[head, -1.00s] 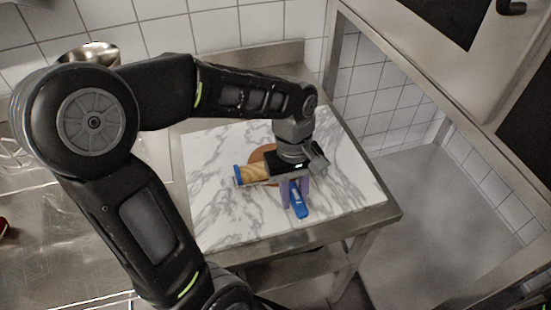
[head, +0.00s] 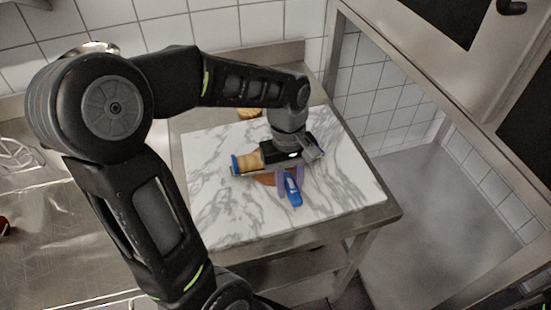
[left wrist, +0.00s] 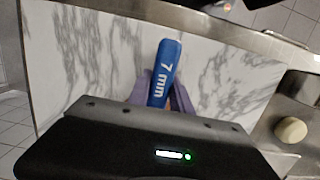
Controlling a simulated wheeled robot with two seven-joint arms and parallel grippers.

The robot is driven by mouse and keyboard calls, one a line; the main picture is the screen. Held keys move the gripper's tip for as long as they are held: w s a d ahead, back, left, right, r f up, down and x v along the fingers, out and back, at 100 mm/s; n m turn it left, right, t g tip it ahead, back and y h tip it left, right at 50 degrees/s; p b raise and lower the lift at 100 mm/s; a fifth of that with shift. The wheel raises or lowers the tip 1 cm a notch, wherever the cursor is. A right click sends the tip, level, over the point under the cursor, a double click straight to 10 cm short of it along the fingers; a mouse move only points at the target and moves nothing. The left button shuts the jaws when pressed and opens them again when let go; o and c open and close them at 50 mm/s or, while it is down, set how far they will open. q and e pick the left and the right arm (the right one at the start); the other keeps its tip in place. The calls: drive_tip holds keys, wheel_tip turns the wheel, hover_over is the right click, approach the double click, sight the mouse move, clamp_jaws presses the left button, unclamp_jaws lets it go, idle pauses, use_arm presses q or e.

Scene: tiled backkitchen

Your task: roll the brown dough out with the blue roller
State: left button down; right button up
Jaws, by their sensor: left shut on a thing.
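The roller (head: 248,163) has a pale wooden barrel with a blue ring at its left end and a blue handle (head: 293,190). It lies over the brown dough (head: 265,180), which shows only as a strip at the roller's near side. My left gripper (head: 290,181) is shut on the roller; its purple fingers are on either side of the blue handle. The gripper and barrel hide most of the dough. My right gripper is out of view.
The white marble board (head: 225,215) lies on a steel table, with bare room at the left and front. A tan round thing (head: 250,113) sits at its far edge, partly hidden by my arm. A metal bowl (head: 95,47) and wire whisk (head: 18,153) are at left.

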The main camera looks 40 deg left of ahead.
use_arm(q)
drive_tip(key=shift+w+a, duration=0.1)
idle(0.3)
drive_tip(key=shift+w+a, duration=0.5)
drive_tip(key=shift+a, duration=0.25)
drive_tip(key=shift+w+a, duration=0.1)
drive_tip(key=shift+w+a+f, duration=0.3)
drive_tip(key=shift+w+a, duration=0.15)
drive_tip(key=shift+a, duration=0.2)
drive_tip(key=shift+s, duration=0.1)
drive_tip(key=shift+s+d, duration=0.5)
drive_tip(key=shift+d, duration=0.3)
